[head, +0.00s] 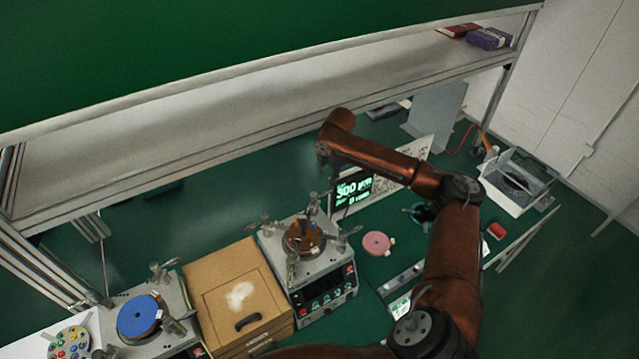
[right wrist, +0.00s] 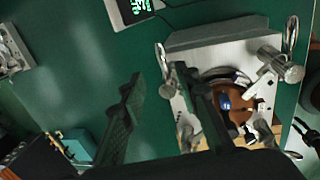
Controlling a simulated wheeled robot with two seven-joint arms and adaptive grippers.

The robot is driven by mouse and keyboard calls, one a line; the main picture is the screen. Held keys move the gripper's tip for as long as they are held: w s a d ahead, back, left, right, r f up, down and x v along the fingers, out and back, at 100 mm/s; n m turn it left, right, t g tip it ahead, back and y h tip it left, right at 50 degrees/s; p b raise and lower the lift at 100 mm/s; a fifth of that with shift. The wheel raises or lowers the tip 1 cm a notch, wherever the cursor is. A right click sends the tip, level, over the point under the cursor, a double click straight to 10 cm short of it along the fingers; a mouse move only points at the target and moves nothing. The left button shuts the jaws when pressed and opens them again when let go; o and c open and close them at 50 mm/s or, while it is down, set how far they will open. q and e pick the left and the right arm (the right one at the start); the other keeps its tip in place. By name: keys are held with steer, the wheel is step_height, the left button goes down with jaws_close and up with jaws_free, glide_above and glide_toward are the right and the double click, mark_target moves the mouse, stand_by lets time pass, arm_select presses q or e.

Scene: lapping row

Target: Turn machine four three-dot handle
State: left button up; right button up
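A lapping machine with a brown plate (head: 303,238) stands at the middle of the bench, with metal handles around the plate and a button panel in front. In the right wrist view its brown plate (right wrist: 232,98) shows at the right, with a large metal handle (right wrist: 282,66) at its upper right. My right gripper (head: 335,200) hangs just behind this machine, its fingers small in the head view. Dot marks on the handles cannot be made out. My left gripper is not in view.
A second machine with a blue plate (head: 139,316) stands at the lower left, beyond a wooden box (head: 237,300). A lit display (head: 352,190) stands behind my right gripper. A pink disc (head: 377,243) lies to the right of the brown-plate machine. A shelf (head: 250,90) crosses above the bench.

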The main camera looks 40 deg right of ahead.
mark_target(326, 192)
steer(key=f, duration=0.3)
steer(key=f+p, duration=0.1)
steer(key=f, duration=0.1)
steer(key=shift+w+d, duration=0.1)
steer(key=shift+w, duration=0.2)
steer(key=shift+f, duration=0.9)
steer(key=shift+w, duration=0.2)
steer(key=shift+c, duration=0.8)
steer(key=shift+s, duration=0.1)
jaws_close()
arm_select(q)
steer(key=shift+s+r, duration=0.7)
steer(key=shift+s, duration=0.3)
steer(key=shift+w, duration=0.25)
